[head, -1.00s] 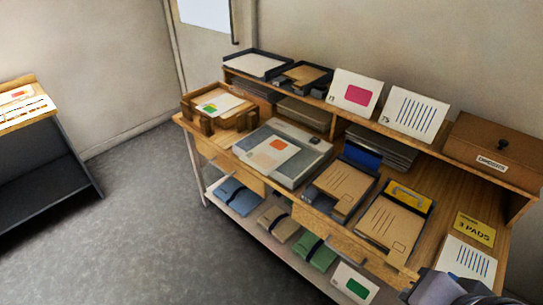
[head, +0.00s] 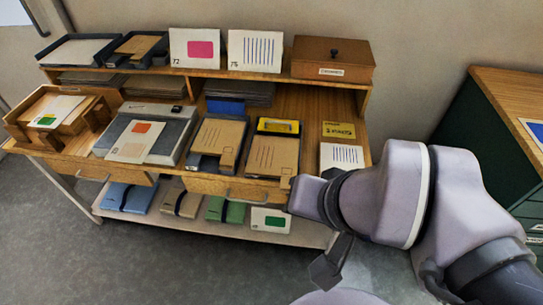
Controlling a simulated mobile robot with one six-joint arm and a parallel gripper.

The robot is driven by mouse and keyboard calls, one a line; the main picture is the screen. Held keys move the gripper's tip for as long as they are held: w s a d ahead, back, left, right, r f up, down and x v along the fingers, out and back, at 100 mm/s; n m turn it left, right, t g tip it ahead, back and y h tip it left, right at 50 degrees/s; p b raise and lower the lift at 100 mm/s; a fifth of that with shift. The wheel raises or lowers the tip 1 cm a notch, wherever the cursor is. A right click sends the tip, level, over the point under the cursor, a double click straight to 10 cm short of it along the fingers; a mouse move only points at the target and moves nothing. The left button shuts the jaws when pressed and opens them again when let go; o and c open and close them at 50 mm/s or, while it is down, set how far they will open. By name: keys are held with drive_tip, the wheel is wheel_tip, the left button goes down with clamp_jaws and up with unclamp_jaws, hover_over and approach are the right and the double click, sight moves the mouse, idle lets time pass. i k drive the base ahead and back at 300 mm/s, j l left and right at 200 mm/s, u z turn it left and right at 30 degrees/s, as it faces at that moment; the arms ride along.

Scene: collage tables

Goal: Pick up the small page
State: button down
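Several white pages show in the head view, and I cannot tell which is the small page. One with an orange patch (head: 135,141) lies on a grey flat device. One with a green patch (head: 55,112) lies in a wooden tray at the left. A blue-striped page (head: 341,157) lies at the desk's right end. A page with a green block (head: 270,220) is on the lower shelf. Two larger cards, pink-marked (head: 195,48) and blue-striped (head: 255,50), stand on the top shelf. My gripper (head: 328,270) seems to be the dark part hanging before the desk; its fingers are unclear.
The wooden desk (head: 230,187) carries brown folders (head: 272,155), a yellow pad box (head: 338,130) and dark trays (head: 75,50). A brown box (head: 331,60) sits on the top shelf. A green cabinet (head: 490,140) stands at the right. Floor at the left is clear.

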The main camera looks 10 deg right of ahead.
sight(133, 146)
drive_tip(key=i+j+u, duration=0.2)
drive_tip(key=j+u, duration=0.2)
drive_tip(key=i+j+u, duration=0.35)
drive_tip(key=j, duration=0.25)
drive_tip(key=i+j+u, duration=0.2)
drive_tip(key=j+u, duration=0.2)
